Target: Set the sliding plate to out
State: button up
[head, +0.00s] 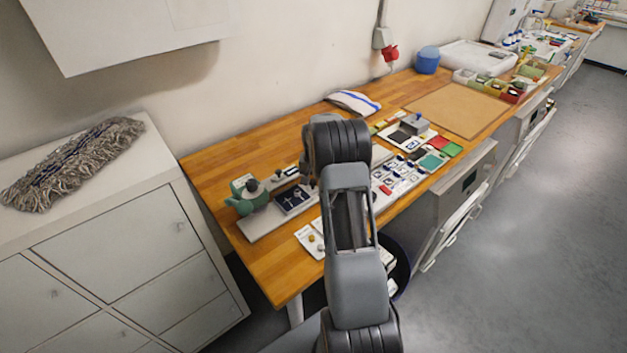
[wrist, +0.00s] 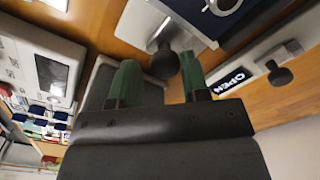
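In the wrist view, a pale metal plate (wrist: 143,22) carries a round black knob (wrist: 163,63), next to a dark blue panel. I take it for the sliding plate, but no in or out marking is readable. My gripper (wrist: 158,78) has two green fingers spread apart, with the knob showing between their tips. They do not visibly grip it; whether they touch it is unclear. In the head view, my arm hides the gripper. A grey board with a dark blue panel (head: 294,200) lies left of my arm on the wooden bench.
An OPEN label (wrist: 234,81) and a second black knob (wrist: 281,75) sit close by on the right in the wrist view. A green item (head: 244,202) stands at the board's left end. Trays and small cards crowd the bench right of my arm.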

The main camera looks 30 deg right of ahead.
jog(key=shift+o, duration=1.1)
jog(key=shift+a, duration=0.2)
notch_tip(320, 180, up, 14)
jog(key=b, duration=0.2)
jog(key=shift+w+f, duration=0.1)
